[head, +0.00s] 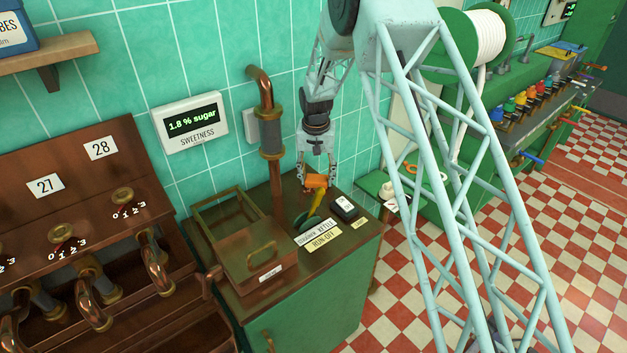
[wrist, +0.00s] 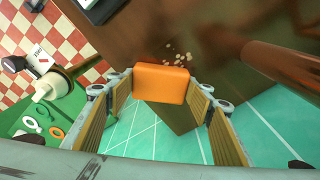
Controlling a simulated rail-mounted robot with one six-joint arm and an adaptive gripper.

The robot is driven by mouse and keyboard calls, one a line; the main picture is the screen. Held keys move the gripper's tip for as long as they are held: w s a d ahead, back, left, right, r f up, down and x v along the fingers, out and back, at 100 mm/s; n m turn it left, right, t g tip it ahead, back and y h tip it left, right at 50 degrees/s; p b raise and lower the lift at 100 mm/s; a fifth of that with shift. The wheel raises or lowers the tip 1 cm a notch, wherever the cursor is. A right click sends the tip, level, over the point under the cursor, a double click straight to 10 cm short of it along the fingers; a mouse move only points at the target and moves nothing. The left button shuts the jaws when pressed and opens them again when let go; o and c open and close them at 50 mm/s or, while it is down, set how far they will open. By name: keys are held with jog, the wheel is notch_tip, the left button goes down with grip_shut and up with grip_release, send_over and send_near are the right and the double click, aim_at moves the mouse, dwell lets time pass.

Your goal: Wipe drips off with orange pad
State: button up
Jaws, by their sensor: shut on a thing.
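My gripper (head: 317,178) is shut on the orange pad (head: 315,182) above the brown top of a green cabinet (head: 320,290). In the wrist view the orange pad (wrist: 162,83) sits between the two fingers of my gripper (wrist: 160,90). Several pale specks (wrist: 178,56), which look like the drips, lie on the brown surface just beyond the pad's upper edge in that view. I cannot tell whether the pad touches the surface. The specks do not show clearly in the head view.
A green shelf (head: 408,200) with rings is to the right.

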jog(key=shift+w+d, duration=0.5)
jog(key=shift+d, duration=0.05)
jog(key=shift+r, duration=0.1)
jog(key=shift+r+p, duration=0.95)
jog(key=shift+r, duration=1.9)
jog(key=shift+r, duration=0.1)
jog(key=shift+r+p, duration=0.45)
jog(key=shift+r, duration=0.95)
jog(key=shift+s, duration=0.1)
